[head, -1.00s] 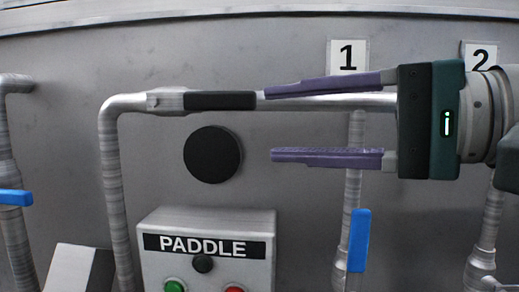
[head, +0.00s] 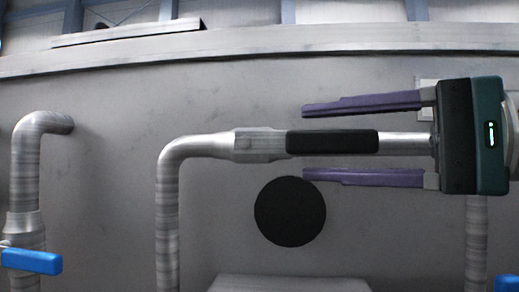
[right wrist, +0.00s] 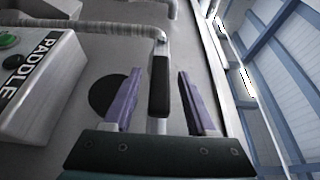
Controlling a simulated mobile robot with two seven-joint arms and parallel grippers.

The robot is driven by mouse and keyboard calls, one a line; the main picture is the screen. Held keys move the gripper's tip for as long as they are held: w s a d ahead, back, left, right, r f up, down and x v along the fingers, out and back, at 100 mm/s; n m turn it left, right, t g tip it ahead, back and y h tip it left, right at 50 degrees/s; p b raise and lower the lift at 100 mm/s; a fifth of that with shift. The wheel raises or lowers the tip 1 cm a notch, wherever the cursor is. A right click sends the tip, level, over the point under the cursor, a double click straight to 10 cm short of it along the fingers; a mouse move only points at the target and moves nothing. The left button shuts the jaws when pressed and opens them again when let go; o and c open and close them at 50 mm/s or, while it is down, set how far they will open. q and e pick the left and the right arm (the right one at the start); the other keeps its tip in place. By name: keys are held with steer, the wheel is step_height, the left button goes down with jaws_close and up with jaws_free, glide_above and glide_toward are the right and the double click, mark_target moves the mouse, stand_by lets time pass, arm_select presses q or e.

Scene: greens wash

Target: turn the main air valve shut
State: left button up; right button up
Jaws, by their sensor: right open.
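A black grip (head: 332,142) sits on a straight metal bar that runs right from a grey fitting (head: 258,145) at the end of a bent pipe. This looks like the valve's handle, lying horizontal; no label for it shows. My right gripper (head: 303,140) is open, one purple finger above the grip and one below, with gaps on both sides in the head view. In the right wrist view, the black grip (right wrist: 159,88) lies between the open fingers (right wrist: 158,72), apart from both. My left gripper is not in view.
A black disc (head: 290,212) is on the wall just below the grip. A blue lever (head: 32,261) is on the left pipe, and another (head: 507,284) is at the lower right. The PADDLE box (right wrist: 42,82) shows in the right wrist view.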

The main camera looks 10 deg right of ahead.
steer(key=shift+d, duration=0.1)
steer(key=shift+c, duration=0.4)
steer(key=shift+s, duration=0.1)
jaws_close()
stand_by(0.8)
